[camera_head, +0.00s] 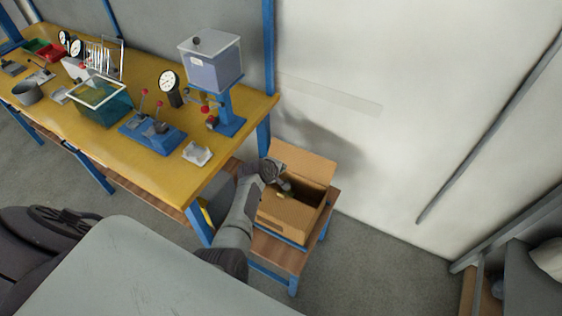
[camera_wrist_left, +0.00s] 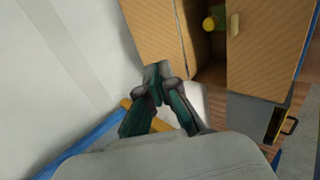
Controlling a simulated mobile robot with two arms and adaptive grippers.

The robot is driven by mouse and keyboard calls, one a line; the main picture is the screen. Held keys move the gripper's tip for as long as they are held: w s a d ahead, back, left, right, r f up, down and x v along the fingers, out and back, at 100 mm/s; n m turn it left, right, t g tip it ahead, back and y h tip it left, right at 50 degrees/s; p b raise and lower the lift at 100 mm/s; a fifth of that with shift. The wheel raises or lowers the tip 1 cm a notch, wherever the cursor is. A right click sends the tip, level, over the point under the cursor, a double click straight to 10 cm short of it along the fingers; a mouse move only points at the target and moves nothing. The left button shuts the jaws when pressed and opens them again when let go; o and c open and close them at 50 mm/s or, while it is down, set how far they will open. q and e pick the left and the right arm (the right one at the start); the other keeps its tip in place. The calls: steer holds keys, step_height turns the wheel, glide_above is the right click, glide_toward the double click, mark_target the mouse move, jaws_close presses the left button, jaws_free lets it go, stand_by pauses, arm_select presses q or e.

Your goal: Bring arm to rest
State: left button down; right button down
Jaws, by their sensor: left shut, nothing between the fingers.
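My left arm reaches toward an open cardboard box (camera_head: 285,217) on a low wooden stand. My left gripper (camera_head: 284,187) is at the box's upper left edge in the head view. In the left wrist view the left gripper (camera_wrist_left: 158,78) has its fingertips together with nothing between them, close beside the cardboard box (camera_wrist_left: 268,50). A yellow and green item (camera_wrist_left: 210,23) lies inside the box; its full shape is hidden by shadow and the flaps. My right gripper is not in view.
A yellow workbench (camera_head: 120,165) stands to the left with a blue clamp fixture (camera_head: 152,133), a clear-lidded hopper (camera_head: 211,62) and a teal tank (camera_head: 100,100). The low stand (camera_head: 275,250) has blue legs.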

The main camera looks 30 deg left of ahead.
arm_select(q)
steer(key=s+f+m, duration=0.1)
steer(key=s+f, duration=0.2)
steer(key=s+d+f+m+g+b, duration=0.1)
steer(key=s+f+m, duration=0.1)
steer(key=s+f, duration=0.1)
steer(key=s+d+f+m+g+b, duration=0.1)
steer(key=s+f, duration=0.1)
steer(key=f, duration=0.3)
steer(key=shift+s+d+f, duration=0.1)
steer(key=shift+s+d, duration=0.15)
steer(key=shift+s, duration=0.15)
steer(key=s+d+f+m+g+b, duration=0.2)
steer(key=s+f+m, duration=0.4)
steer(key=s+f, duration=0.8)
steer(key=s+f+m+g+b, duration=0.1)
steer(key=s+f+m, duration=0.2)
steer(key=s, duration=0.7)
steer(key=s+f+m+g+b, duration=0.1)
steer(key=s+f+m, duration=0.2)
steer(key=s, duration=0.7)
steer(key=s+f+m+g+b, duration=0.1)
steer(key=s+f+m, duration=0.3)
steer(key=s, duration=0.7)
steer(key=shift+d+f+g, duration=0.3)
steer(key=shift+d+g, duration=0.15)
steer(key=shift+g, duration=0.15)
